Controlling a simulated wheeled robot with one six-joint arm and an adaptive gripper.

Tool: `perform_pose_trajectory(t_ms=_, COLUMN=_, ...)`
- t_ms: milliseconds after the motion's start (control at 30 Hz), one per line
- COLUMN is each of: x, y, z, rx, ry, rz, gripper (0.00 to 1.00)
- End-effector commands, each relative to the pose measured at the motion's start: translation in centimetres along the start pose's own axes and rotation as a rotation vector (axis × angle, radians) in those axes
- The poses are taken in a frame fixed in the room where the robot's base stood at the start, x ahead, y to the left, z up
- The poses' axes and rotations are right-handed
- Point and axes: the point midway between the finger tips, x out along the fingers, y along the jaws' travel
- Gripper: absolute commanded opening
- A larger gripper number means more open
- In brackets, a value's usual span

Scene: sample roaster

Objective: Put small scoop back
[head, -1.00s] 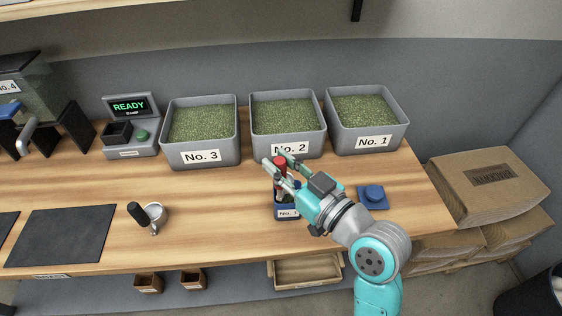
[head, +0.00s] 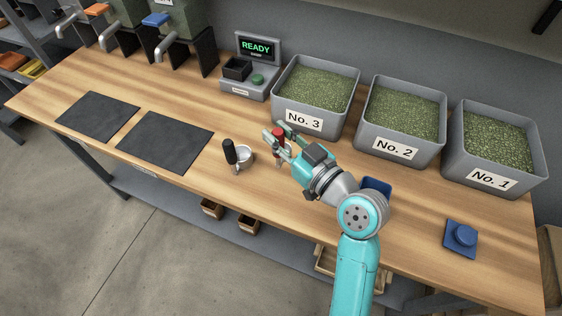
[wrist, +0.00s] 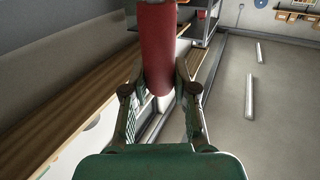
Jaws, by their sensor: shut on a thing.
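My gripper (head: 276,135) is shut on the red handle of the small scoop (head: 278,145), above the wooden bench. In the wrist view the handle (wrist: 158,45) is a dark red cylinder between the two fingers. The scoop's bowl is hidden or too small to make out. A black-handled metal scoop or cup (head: 243,157) stands on the bench just left of my gripper, apart from it. A blue container (head: 376,186) is partly hidden behind my arm.
Grey bins No. 3 (head: 304,120), No. 2 (head: 394,148) and No. 1 (head: 490,180) with green beans line the back. A READY scale (head: 240,92) stands left of them. Two dark mats (head: 165,140) lie left. A blue knobbed block (head: 460,238) sits right. The bench's front edge is clear.

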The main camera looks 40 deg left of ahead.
Motion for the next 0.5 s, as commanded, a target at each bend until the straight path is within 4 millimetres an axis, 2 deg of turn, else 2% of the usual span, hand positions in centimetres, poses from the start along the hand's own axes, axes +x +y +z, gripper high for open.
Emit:
perform_pose_trajectory(t_ms=100, x=0.0, y=0.0, z=2.2, rx=0.003, ry=-0.002, rz=0.001, gripper=0.00)
perform_pose_trajectory(t_ms=333, x=0.0, y=0.1, z=4.2, rx=0.001, ry=-0.001, rz=0.001, gripper=0.00)
perform_pose_trajectory(t_ms=500, x=0.0, y=0.1, z=6.5, rx=0.002, ry=-0.001, rz=0.001, gripper=0.00)
